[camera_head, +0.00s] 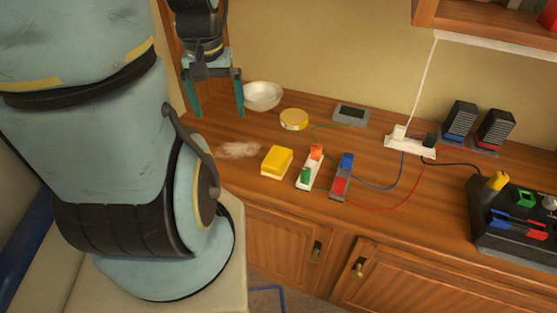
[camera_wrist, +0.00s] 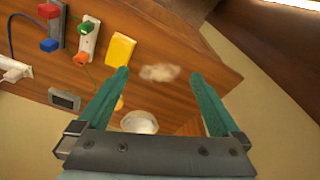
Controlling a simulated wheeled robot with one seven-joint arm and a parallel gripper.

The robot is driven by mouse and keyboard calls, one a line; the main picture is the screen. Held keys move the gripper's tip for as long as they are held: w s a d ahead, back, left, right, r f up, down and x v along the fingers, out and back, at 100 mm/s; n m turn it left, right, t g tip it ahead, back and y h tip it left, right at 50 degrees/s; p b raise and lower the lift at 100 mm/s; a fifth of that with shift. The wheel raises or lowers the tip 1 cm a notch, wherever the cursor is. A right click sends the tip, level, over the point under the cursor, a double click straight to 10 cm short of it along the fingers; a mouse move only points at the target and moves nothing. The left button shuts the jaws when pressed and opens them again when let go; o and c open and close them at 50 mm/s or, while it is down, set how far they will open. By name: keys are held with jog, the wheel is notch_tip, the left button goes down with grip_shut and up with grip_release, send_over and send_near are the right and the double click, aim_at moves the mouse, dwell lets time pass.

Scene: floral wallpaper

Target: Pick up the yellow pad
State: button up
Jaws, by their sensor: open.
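The yellow pad (camera_head: 277,161) is a small block lying on the wooden counter (camera_head: 225,122), just left of a white holder with an orange and a green piece. It also shows in the wrist view (camera_wrist: 120,50), beyond the tip of the left finger. My gripper (camera_head: 213,113) is open and empty, pointing down above the counter's back left part. It is up and to the left of the pad and apart from it. In the wrist view the two teal fingers (camera_wrist: 160,75) are spread wide with nothing between them but counter and a pale smear.
A white bowl (camera_head: 262,96) and a round yellow tin (camera_head: 293,119) stand behind the pad. A pale powdery patch (camera_head: 238,150) lies left of it. Right of it are the white holder (camera_head: 308,172), a grey switch block (camera_head: 342,180), wires and a power strip (camera_head: 409,143).

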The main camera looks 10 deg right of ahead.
jog(key=shift+f, duration=0.1)
jog(key=w+d+f+m+b, duration=0.1)
jog(key=w+d+f+b, duration=0.1)
jog(key=d+f+b, duration=0.1)
jog(key=w+d+f+m+g+b, duration=0.1)
jog(key=w+d+f+m+b, duration=0.1)
jog(key=d+f, duration=0.4)
jog(key=w+d+f+m+b, duration=0.1)
jog(key=w+d+f+b, duration=0.2)
jog(key=d+f+b, duration=0.1)
jog(key=shift+w+d+f+g+b, duration=0.2)
jog(key=shift+w+f+g+b, duration=0.1)
jog(key=shift+w+f+b, duration=0.1)
send_over(279, 155)
jog(key=shift+m, duration=0.3)
jog(key=f, duration=0.4)
jog(key=shift+s+f+p, duration=0.1)
jog(key=shift+s+p, duration=0.1)
jog(key=shift+p, duration=0.15)
jog(key=shift+w+f+p, duration=0.15)
jog(key=shift+f+p, duration=0.15)
jog(key=shift+f, duration=1.2)
jog(key=shift+w+f+p, duration=0.15)
jog(key=shift+f+p, duration=0.15)
jog(key=shift+f, duration=1.2)
jog(key=shift+c, duration=0.2)
jog(key=c, duration=1.3)
jog(key=shift+r+b, duration=0.55)
jog(key=shift+r, duration=4.45)
jog(key=shift+c, duration=0.2)
